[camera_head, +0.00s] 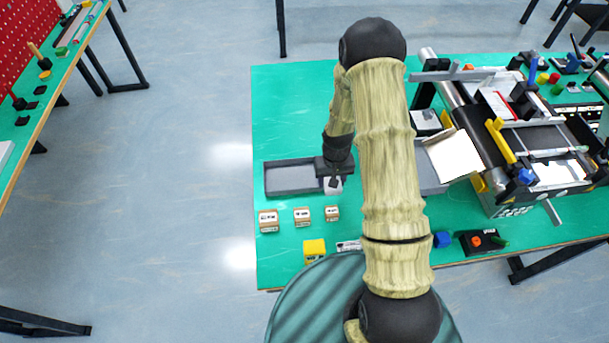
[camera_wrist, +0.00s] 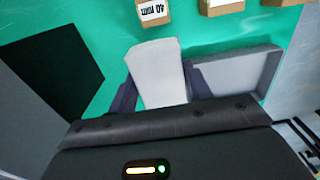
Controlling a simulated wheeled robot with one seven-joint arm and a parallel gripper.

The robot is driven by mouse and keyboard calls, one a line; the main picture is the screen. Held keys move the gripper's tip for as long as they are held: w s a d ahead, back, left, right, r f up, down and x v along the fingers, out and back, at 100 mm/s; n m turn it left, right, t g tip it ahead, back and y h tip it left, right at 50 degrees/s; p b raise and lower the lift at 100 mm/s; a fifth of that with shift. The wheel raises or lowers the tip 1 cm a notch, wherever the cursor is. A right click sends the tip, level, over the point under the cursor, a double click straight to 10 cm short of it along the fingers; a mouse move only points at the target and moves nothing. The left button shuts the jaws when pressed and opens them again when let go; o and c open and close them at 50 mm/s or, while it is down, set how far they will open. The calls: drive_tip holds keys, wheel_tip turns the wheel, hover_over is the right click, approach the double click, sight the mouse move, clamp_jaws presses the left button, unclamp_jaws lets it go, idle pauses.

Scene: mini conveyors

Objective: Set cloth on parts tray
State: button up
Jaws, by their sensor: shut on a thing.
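The parts tray (camera_head: 268,182) is a shallow dark grey tray on the green table, left of my arm in the head view. It also shows on the right in the wrist view (camera_wrist: 268,62). My gripper (camera_head: 334,180) is at the tray's right end, pointing down. It is shut on the cloth (camera_head: 334,186), a small white piece that sticks out between the two dark fingers in the wrist view (camera_wrist: 158,70). In the head view the cloth overlaps the tray's right end. I cannot tell whether it touches the tray.
Several small labelled blocks (camera_head: 302,216) stand in front of the tray, with a yellow block (camera_head: 314,248) nearer. A mini conveyor (camera_head: 535,140) and an open white-flapped box (camera_head: 453,155) are right of my arm. The table behind the tray is clear.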

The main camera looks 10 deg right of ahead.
drive_tip(key=shift+d, duration=0.2)
drive_tip(key=shift+w+a+f+b, duration=0.15)
drive_tip(key=shift+w+f+b, duration=0.2)
drive_tip(key=shift+b, duration=0.25)
drive_tip(key=w+a+b, duration=0.4)
drive_tip(key=w+b, duration=0.1)
drive_tip(key=b, duration=0.2)
drive_tip(key=r+b, duration=0.2)
drive_tip(key=b, duration=0.5)
hover_over(293, 178)
drive_tip(key=shift+a+r, duration=0.1)
drive_tip(key=shift+r, duration=0.2)
drive_tip(key=shift+f, duration=0.1)
drive_tip(key=shift+f+p, duration=0.5)
drive_tip(key=shift+f, duration=2.55)
drive_tip(key=shift+f, duration=0.1)
